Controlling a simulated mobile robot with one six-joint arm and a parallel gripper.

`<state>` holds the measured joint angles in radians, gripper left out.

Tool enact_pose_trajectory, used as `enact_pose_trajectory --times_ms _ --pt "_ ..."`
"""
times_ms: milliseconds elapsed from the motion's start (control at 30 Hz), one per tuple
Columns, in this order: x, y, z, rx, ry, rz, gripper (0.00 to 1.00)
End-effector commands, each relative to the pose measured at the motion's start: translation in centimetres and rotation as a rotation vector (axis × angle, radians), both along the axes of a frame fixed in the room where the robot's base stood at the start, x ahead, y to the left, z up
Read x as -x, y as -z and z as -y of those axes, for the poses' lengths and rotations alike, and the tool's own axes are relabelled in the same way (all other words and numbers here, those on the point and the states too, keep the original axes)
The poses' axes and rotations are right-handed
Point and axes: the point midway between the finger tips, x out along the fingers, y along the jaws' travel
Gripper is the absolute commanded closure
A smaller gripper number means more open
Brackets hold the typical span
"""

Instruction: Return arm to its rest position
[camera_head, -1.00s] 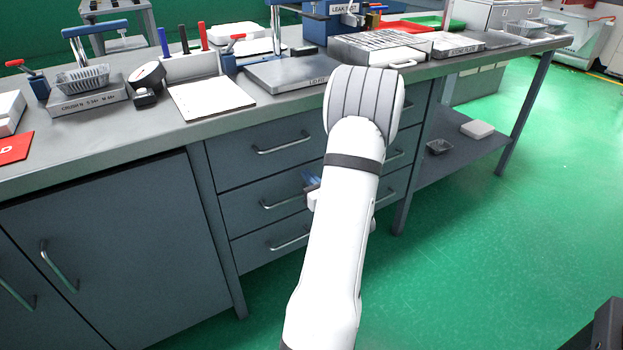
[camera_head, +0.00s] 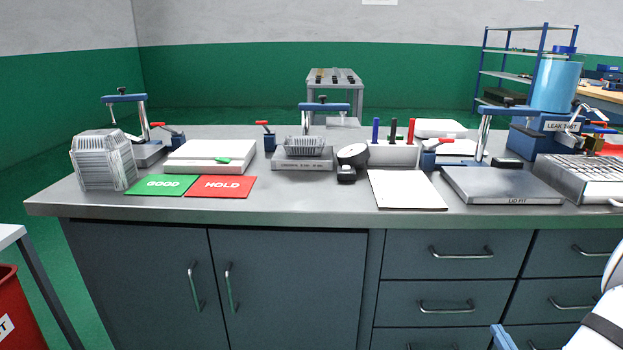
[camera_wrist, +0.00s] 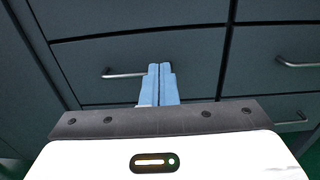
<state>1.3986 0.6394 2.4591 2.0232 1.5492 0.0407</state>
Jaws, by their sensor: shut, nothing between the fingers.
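My gripper (camera_wrist: 159,85) shows in the wrist view as two light blue fingers pressed together with nothing between them. It points at the dark grey drawer fronts, close to a bar handle (camera_wrist: 125,74); I cannot tell whether it touches them. In the head view my white arm (camera_head: 604,318) shows only at the lower right edge, with a blue piece of my gripper (camera_head: 502,338) low beside it, in front of the drawers. The fingertips are not clear there.
The workbench (camera_head: 290,213) carries a stack of foil trays (camera_head: 103,160), a green GOOD mat (camera_head: 160,185), a red HOLD mat (camera_head: 222,187), a tray on a fixture (camera_head: 303,163) and a LID FIT plate (camera_head: 500,186). A red bin (camera_head: 18,310) stands at lower left.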

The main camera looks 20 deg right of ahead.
Motion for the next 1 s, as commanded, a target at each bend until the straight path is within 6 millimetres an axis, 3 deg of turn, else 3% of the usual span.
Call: enact_pose_trajectory --times_ms 67,167,300,433,600,700,833,1000 --pt "-1.3 -1.8 -1.3 0.021 -0.065 -0.009 1.00" --pt "-4.0 -5.2 -5.0 0.075 -0.230 -0.035 1.00" --pt "-7.8 -11.1 -13.3 0.208 -0.574 -0.099 1.00" --pt "-8.8 -16.2 -22.1 0.390 -0.932 -0.175 1.00" --pt "-6.5 -21.6 -31.4 0.710 -1.377 -0.273 1.00" --pt "-4.2 -24.4 -34.9 0.937 -1.606 -0.322 1.00" --pt "-1.3 -28.2 -37.3 1.284 -1.852 -0.371 1.00" --pt "1.0 -33.8 -37.9 1.813 -2.058 -0.396 1.00"
